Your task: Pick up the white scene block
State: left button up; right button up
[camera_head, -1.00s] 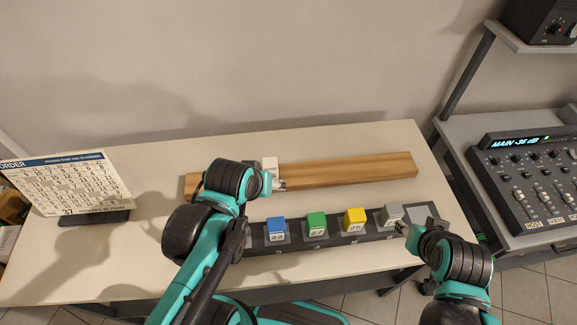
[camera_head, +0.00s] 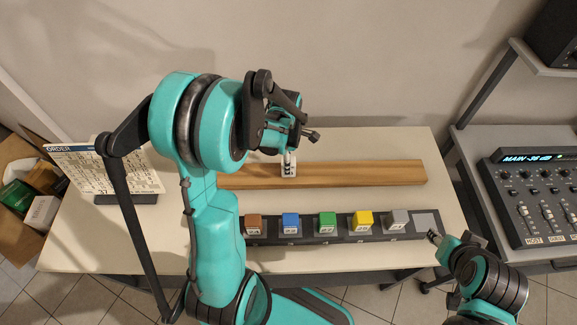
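The white scene block (camera_head: 289,171) sits on the wooden plank (camera_head: 375,174) at the back of the table. My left gripper (camera_head: 290,159) reaches down over the block from above, its fingers at the block's top. The fingers are small and partly hidden by the wrist, so I cannot tell whether they are closed on it. The block shows no clear gap above the plank. My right gripper (camera_head: 435,236) is low beside the right end of the black rack, apart from the white block; its opening is unclear.
The black rack (camera_head: 306,240) holds brown, blue (camera_head: 291,223), green (camera_head: 327,223), yellow (camera_head: 362,222) and grey (camera_head: 397,221) blocks. Its right-end pad (camera_head: 426,222) is bare. An order board (camera_head: 100,171) stands left; a mixing console (camera_head: 535,195) is right.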

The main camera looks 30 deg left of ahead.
pick_arm(q)
jog(key=f, duration=0.2)
jog(key=f+b, duration=0.1)
jog(key=f, duration=0.1)
jog(key=w+f, duration=0.1)
jog(key=shift+f, duration=0.4)
jog(key=c, duration=1.3)
